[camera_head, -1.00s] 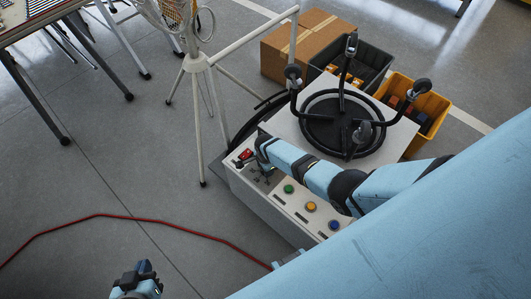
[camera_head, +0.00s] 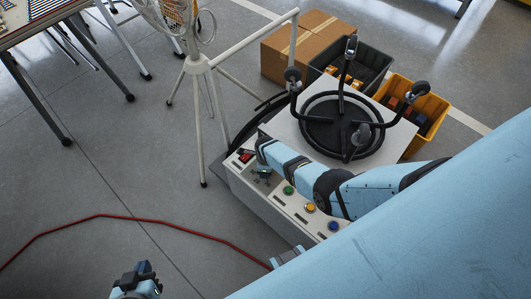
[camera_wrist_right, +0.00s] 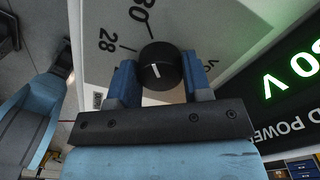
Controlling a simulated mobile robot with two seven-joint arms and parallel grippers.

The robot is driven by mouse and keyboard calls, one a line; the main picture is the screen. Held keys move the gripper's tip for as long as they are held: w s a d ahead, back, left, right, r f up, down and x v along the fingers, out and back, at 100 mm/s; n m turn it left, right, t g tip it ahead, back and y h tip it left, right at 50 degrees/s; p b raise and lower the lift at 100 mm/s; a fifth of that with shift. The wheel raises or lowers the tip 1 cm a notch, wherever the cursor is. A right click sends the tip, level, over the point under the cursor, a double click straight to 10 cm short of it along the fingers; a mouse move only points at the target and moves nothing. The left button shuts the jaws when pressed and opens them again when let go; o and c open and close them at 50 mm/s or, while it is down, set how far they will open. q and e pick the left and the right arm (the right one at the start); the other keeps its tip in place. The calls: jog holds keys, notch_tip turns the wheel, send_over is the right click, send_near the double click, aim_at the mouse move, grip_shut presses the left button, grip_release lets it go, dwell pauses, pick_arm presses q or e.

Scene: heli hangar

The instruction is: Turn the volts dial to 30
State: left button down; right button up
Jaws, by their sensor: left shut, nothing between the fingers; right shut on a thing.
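The black volts dial (camera_wrist_right: 158,68) shows in the right wrist view on a light panel marked 28 and 30, with partly covered lettering. Its white pointer line runs roughly up toward the 30 side; exact alignment is hard to tell. My right gripper (camera_wrist_right: 160,85) is shut on the dial, one blue finger at each side. In the head view my right gripper (camera_head: 263,172) reaches the left end of the white control box (camera_head: 270,205), and the dial is not clear there. My left gripper (camera_head: 140,272) is shut and empty at lower left, well away from the box.
A green-lit display (camera_wrist_right: 295,75), partly cut off, is right of the dial. Green, yellow and blue buttons (camera_head: 310,207) line the box front. A black wheel-like fixture (camera_head: 340,125) stands on top. A fan stand (camera_head: 195,110) is close left; a red cable (camera_head: 150,218) crosses the floor.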

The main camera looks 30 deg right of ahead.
pick_arm(q)
jog(key=shift+d+r, duration=0.1)
jog(key=shift+d, duration=0.1)
pick_arm(e)
jog(key=shift+s+d, duration=0.15)
jog(key=o, duration=0.9)
pick_arm(q)
jog(key=shift+d, duration=0.15)
pick_arm(e)
jog(key=shift+o, duration=0.2)
jog(key=shift+r, duration=0.2)
notch_tip(320, 180, up, 6)
jog(key=p, duration=0.4)
jog(key=shift+r, duration=0.25)
pick_arm(q)
jog(key=shift+m+t, duration=0.3)
jog(key=r, duration=0.1)
jog(key=r+p, duration=0.1)
jog(key=a+r, duration=0.1)
jog(key=r, duration=0.1)
jog(key=shift+s+r+p, duration=0.1)
jog(key=shift+s+p, duration=0.2)
jog(key=shift+p, duration=0.1)
pick_arm(e)
notch_tip(320, 180, up, 7)
